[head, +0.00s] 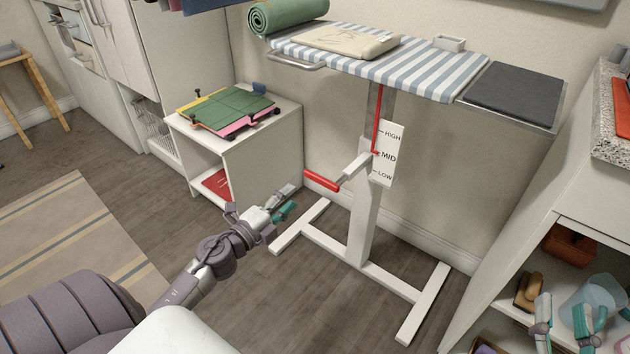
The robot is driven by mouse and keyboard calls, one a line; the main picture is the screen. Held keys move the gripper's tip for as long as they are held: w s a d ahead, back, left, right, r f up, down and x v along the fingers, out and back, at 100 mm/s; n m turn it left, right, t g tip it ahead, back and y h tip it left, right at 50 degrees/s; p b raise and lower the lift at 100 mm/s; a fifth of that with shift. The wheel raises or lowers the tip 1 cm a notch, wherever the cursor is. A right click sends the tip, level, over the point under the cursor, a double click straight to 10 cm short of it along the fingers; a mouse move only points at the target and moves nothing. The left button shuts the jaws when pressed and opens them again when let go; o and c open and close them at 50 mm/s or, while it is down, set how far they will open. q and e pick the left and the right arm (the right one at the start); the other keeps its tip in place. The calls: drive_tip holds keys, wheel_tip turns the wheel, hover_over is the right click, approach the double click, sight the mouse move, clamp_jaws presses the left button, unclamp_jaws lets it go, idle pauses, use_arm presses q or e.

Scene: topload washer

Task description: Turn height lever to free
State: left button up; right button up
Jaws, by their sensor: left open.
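The height lever is a white arm with a red handle (322,180), on the post (365,215) of a striped ironing board (380,62). It sticks out to the left of the post. A white scale plate (387,152) reads HIGH, MID, LOW; a small red pointer sits at MID. No "free" label is legible. My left gripper (290,200) is open and empty, left of and slightly below the red handle, apart from it. My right gripper (563,310) is at the lower right, by the shelf, with its fingers apart.
The board's white floor base (370,270) spreads below the lever. A shelf unit (560,190) with a basket and a clear bowl (598,293) is at right.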

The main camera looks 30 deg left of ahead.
sight(313, 179)
use_arm(q)
drive_tip(key=w, duration=0.9)
drive_tip(key=shift+w+d, duration=0.35)
drive_tip(key=shift+w, duration=0.05)
drive_tip(key=shift+w+b, duration=0.3)
drive_tip(key=shift+w, duration=0.2)
use_arm(e)
drive_tip(key=shift+s+a+r+t, duration=0.1)
drive_tip(key=shift+s+r+t, duration=0.05)
drive_tip(key=shift+r+t, duration=0.4)
drive_tip(key=shift+s+r+t, duration=0.1)
drive_tip(key=shift+r+t, duration=0.25)
drive_tip(key=shift+r, duration=0.4)
use_arm(q)
clamp_jaws()
use_arm(e)
drive_tip(key=shift+y, duration=0.3)
use_arm(q)
drive_tip(key=shift+f, duration=0.1)
